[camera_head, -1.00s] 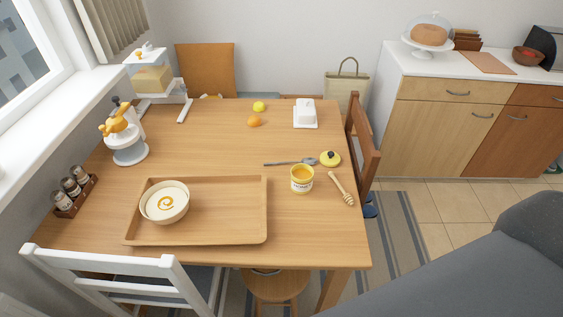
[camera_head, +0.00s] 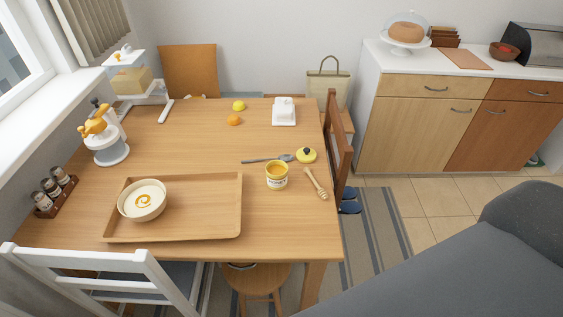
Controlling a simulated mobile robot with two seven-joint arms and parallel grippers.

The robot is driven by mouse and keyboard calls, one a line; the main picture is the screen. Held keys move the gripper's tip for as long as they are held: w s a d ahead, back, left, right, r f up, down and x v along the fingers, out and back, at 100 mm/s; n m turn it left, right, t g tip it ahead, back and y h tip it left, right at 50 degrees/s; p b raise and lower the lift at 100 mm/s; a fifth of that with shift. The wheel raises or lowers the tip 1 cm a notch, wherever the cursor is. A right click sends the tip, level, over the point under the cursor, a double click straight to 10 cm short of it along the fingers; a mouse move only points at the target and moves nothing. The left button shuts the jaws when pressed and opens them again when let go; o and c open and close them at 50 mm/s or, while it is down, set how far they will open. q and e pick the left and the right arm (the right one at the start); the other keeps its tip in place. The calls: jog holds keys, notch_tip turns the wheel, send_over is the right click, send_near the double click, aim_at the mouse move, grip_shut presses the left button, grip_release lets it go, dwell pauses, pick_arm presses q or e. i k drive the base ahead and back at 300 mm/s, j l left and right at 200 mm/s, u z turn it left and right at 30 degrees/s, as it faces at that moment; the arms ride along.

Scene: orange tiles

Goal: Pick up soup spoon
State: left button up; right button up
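A grey soup spoon (camera_head: 267,160) lies flat on the wooden table (camera_head: 185,145), right of the middle. Its bowl points right, close to the yellow lid, and its handle points left. It lies just behind an open honey jar (camera_head: 277,175). Neither of my grippers shows in the head view, so whether they are open or shut is hidden.
A wooden tray (camera_head: 220,210) with a soup bowl (camera_head: 143,201) sits front left of the spoon. A yellow lid (camera_head: 306,155) and a honey dipper (camera_head: 317,184) lie right. A white butter dish (camera_head: 284,111) stands behind. Chairs (camera_head: 337,150) flank the table; a grey sofa (camera_head: 450,265) is front right.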

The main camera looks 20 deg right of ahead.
aim_at(285, 157)
jog(key=k+l, duration=0.2)
jog(key=l, duration=0.2)
jog(key=k+l+u, duration=0.15)
jog(key=l, duration=0.55)
jog(key=k+l+u, duration=0.15)
jog(key=l, duration=0.15)
jog(key=k+l, duration=0.1)
jog(key=l, duration=0.2)
jog(key=l+u, duration=0.3)
jog(key=l, duration=0.6)
jog(key=i+l+u, duration=0.1)
jog(key=l, duration=0.35)
jog(key=i+l+u, duration=0.1)
jog(key=l, duration=0.35)
jog(key=i+l, duration=0.15)
jog(key=l, duration=0.15)
jog(key=i+l+u, duration=0.1)
jog(key=i+l, duration=0.25)
jog(key=l, duration=0.3)
jog(key=i+l+u, duration=0.1)
jog(key=l, duration=0.2)
